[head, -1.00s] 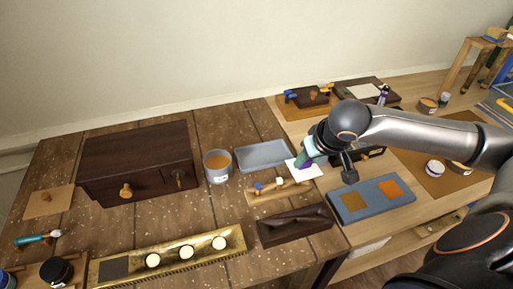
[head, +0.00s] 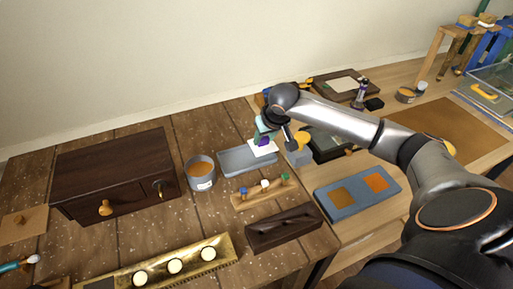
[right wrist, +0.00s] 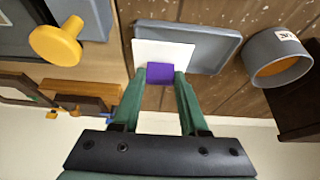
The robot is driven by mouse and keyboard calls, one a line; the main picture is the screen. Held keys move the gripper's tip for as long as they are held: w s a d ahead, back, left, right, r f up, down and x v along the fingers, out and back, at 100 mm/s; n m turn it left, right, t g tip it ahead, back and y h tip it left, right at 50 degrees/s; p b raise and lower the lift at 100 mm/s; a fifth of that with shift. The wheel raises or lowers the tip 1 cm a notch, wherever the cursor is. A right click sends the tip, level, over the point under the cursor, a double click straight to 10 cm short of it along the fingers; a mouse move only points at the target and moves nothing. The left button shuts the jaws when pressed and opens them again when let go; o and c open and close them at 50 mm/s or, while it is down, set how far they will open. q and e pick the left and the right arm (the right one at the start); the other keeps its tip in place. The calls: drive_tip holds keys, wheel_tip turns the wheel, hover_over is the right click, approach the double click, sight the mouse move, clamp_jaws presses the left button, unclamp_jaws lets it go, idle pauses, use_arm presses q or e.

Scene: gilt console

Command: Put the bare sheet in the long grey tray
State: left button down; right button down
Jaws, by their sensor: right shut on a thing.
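My right gripper (head: 263,139) is shut on a white sheet (head: 265,149), with a small purple block (right wrist: 160,73) between its fingertips at the sheet's edge. The sheet (right wrist: 164,50) also shows in the right wrist view, in front of the green fingers. The long grey tray (head: 238,169) lies on the dark wooden table, and the sheet is over its right part. In the right wrist view the sheet covers part of the tray (right wrist: 212,54). I cannot tell whether the sheet touches the tray floor. My left gripper is not in view.
A grey pot with orange contents (head: 201,174) stands left of the tray. A wooden rack with coloured knobs (head: 262,194) lies in front. A grey block with a yellow knob (head: 299,154) stands close to the right. A blue-grey board with two orange squares (head: 350,204) is further right.

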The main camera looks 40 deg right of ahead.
sight(263, 153)
drive_tip(key=w+f, duration=0.2)
drive_tip(key=f, duration=0.1)
drive_tip(key=shift+w+a+f, duration=0.15)
drive_tip(key=shift+w+a, duration=0.1)
drive_tip(key=shift+w, duration=0.15)
drive_tip(key=shift+w+f, duration=0.15)
drive_tip(key=shift+f, duration=1.6)
drive_tip(key=shift+c, duration=2.2)
unclamp_jaws()
drive_tip(key=shift+f, duration=0.1)
drive_tip(key=p+v, duration=0.1)
drive_tip(key=v, duration=1.1)
